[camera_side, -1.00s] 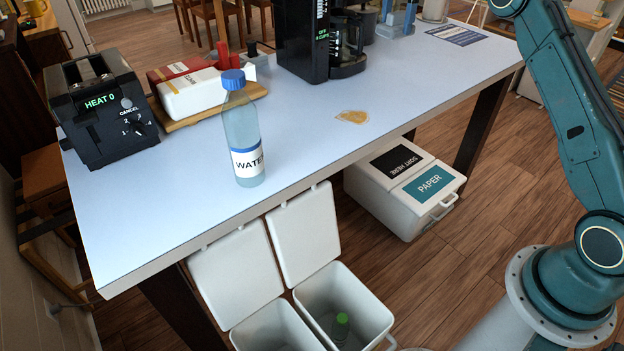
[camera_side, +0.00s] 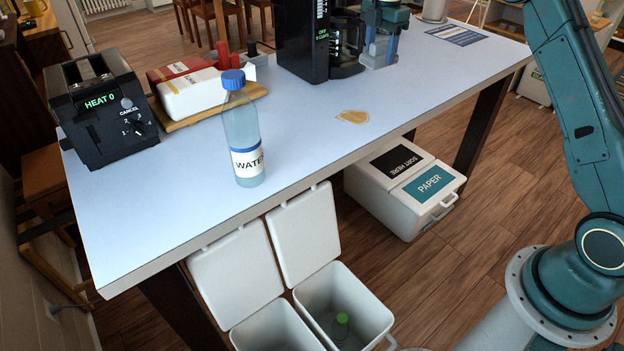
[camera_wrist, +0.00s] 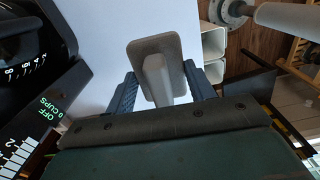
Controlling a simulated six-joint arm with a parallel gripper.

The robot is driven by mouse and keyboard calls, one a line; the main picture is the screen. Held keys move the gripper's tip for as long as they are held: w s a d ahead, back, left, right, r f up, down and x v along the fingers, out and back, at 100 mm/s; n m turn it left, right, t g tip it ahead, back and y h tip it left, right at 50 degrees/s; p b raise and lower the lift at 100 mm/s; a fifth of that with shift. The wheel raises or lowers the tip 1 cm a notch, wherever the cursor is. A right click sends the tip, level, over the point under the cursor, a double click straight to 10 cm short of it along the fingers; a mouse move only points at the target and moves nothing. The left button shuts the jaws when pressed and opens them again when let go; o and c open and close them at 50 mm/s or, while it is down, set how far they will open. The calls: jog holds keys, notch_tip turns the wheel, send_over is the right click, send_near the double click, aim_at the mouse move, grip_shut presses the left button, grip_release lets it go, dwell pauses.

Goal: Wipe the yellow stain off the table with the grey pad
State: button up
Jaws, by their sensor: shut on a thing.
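The yellow stain (camera_side: 353,117) is a flat, irregular patch near the front edge of the pale table (camera_side: 300,150), to the right of the water bottle. My gripper (camera_side: 381,42) is at the back of the table, beside the black coffee maker, beyond the stain. In the wrist view my gripper (camera_wrist: 159,72) has its two blue fingers on either side of the grey pad's raised handle, shut on it. The pad (camera_wrist: 150,45) is a rounded light-grey slab. Whether it touches the table cannot be told.
The coffee maker (camera_side: 303,40) stands close to the left of my gripper. A water bottle (camera_side: 243,135), a toaster (camera_side: 100,110) and boxes on a board (camera_side: 192,95) stand farther left. Bins (camera_side: 345,300) sit below the front edge. The table around the stain is clear.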

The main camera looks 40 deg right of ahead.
jog(key=s+a+f, duration=0.3)
jog(key=a+f, duration=0.2)
jog(key=f, duration=0.1)
jog(key=shift+s, duration=0.1)
